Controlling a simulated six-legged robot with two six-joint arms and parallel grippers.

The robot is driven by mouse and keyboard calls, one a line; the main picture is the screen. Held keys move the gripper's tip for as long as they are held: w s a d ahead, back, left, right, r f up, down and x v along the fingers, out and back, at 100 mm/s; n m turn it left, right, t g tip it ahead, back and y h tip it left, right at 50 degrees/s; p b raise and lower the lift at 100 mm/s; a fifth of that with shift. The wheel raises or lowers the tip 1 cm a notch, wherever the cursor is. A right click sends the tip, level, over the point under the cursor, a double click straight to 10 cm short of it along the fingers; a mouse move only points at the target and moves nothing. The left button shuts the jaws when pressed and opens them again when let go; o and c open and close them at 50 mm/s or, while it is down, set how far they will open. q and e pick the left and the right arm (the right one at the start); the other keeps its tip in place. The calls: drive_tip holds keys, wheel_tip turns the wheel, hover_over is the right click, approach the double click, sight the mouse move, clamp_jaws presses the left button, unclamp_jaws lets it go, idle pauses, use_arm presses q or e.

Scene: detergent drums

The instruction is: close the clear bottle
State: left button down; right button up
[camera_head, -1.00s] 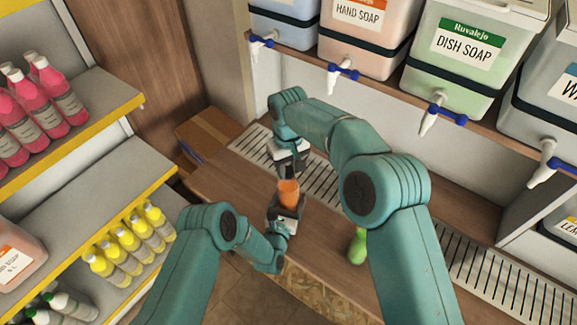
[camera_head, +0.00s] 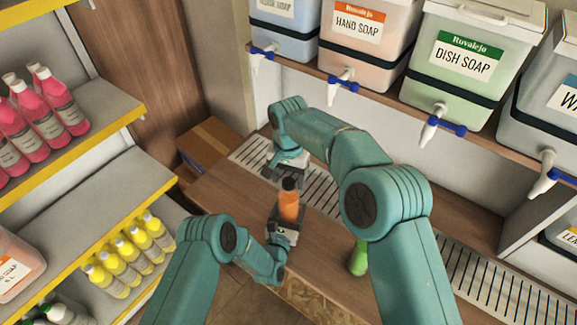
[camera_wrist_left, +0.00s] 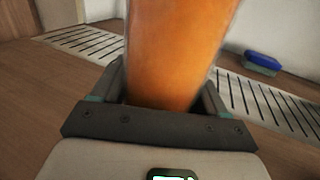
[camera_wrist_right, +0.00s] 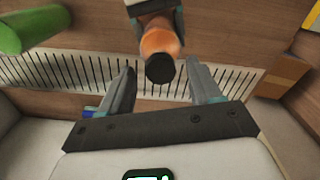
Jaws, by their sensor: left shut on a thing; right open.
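The clear bottle (camera_head: 289,207) holds orange liquid and stands upright above the wooden counter, with a black cap (camera_head: 289,184) on its top. My left gripper (camera_head: 287,222) is shut around the bottle's lower part; its orange body fills the middle of the left wrist view (camera_wrist_left: 178,50). My right gripper (camera_head: 287,172) is open and empty, just behind and above the cap. In the right wrist view the black cap (camera_wrist_right: 160,68) lies between the spread fingers, apart from both. How tightly the cap sits cannot be told.
A green bottle (camera_head: 358,258) stands on the counter to the right. A slotted drain grate (camera_head: 325,193) runs along the back, under drums with blue-handled taps (camera_head: 342,82). A cardboard box (camera_head: 212,143) is at the left end. Shelves of bottles stand at left.

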use_arm(q)
drive_tip(key=shift+s+f, duration=0.1)
drive_tip(key=shift+f, duration=0.2)
use_arm(e)
wheel_tip(320, 180, up, 11)
drive_tip(key=shift+r, duration=0.2)
drive_tip(key=shift+s, duration=0.1)
use_arm(q)
drive_tip(key=shift+c, duration=1.3)
unclamp_jaws()
drive_tip(key=shift+o, duration=1.3)
drive_tip(key=shift+r, duration=0.1)
use_arm(e)
drive_tip(key=shift+f, duration=0.1)
use_arm(q)
drive_tip(key=b+v, duration=0.2)
drive_tip(key=v, duration=1)
drive_tip(key=shift+s+a, duration=0.1)
drive_tip(key=shift+s, duration=0.15)
drive_tip(key=p+v, duration=0.3)
drive_tip(key=shift+s+a+r, duration=0.1)
drive_tip(key=shift+s, duration=0.25)
use_arm(e)
drive_tip(key=shift+r, duration=0.6)
use_arm(q)
drive_tip(key=shift+w, duration=0.15)
use_arm(e)
drive_tip(key=shift+f, duration=0.1)
